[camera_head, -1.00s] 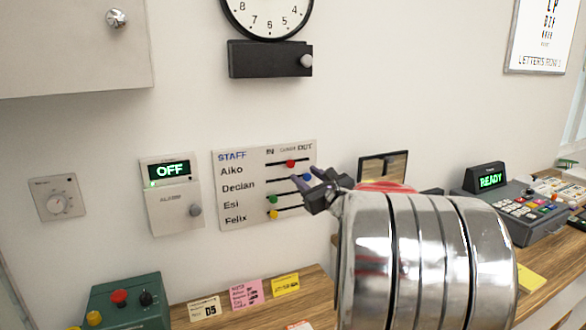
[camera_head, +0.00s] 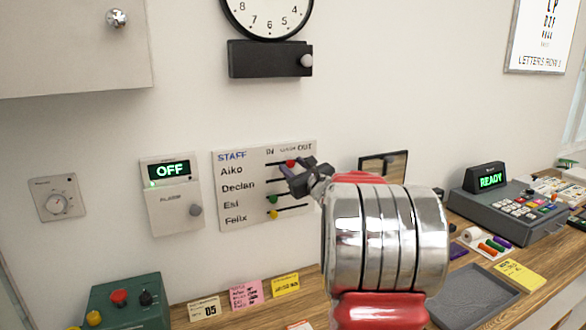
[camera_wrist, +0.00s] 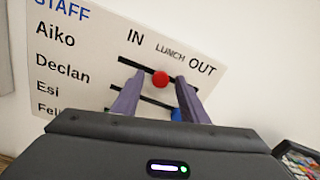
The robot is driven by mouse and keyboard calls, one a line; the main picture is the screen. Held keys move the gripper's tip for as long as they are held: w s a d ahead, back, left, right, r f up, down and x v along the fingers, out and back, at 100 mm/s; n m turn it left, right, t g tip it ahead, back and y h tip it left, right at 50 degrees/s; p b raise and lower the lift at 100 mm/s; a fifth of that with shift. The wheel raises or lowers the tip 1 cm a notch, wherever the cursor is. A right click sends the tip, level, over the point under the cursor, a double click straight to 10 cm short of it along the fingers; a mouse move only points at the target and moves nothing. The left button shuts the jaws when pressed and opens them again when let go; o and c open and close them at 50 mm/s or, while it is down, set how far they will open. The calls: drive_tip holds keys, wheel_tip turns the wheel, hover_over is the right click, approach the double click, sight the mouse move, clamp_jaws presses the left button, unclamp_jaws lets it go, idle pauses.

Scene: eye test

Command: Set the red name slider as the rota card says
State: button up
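The white staff board (camera_head: 240,211) hangs on the wall with rows Aiko, Declan, Esi and Felix, and columns IN, LUNCH and OUT. The red slider knob (camera_head: 291,163) sits on Aiko's track, below LUNCH in the wrist view (camera_wrist: 160,78). My gripper (camera_head: 296,168) is open at the board; in the wrist view its two purple fingers (camera_wrist: 157,88) stand either side of the red knob, with gaps showing. A pink card (camera_head: 245,295) below the board has several handwritten lines, too small to read surely.
Green (camera_head: 273,199) and yellow (camera_head: 273,213) knobs sit on the lower tracks. An alarm box (camera_head: 171,212) reading OFF is left of the board. A cream card (camera_head: 204,309) and a yellow card (camera_head: 285,286) flank the pink one. A grey tray (camera_head: 478,292) lies at right.

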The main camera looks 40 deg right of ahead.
drive_tip(key=shift+c, duration=0.5)
clamp_jaws()
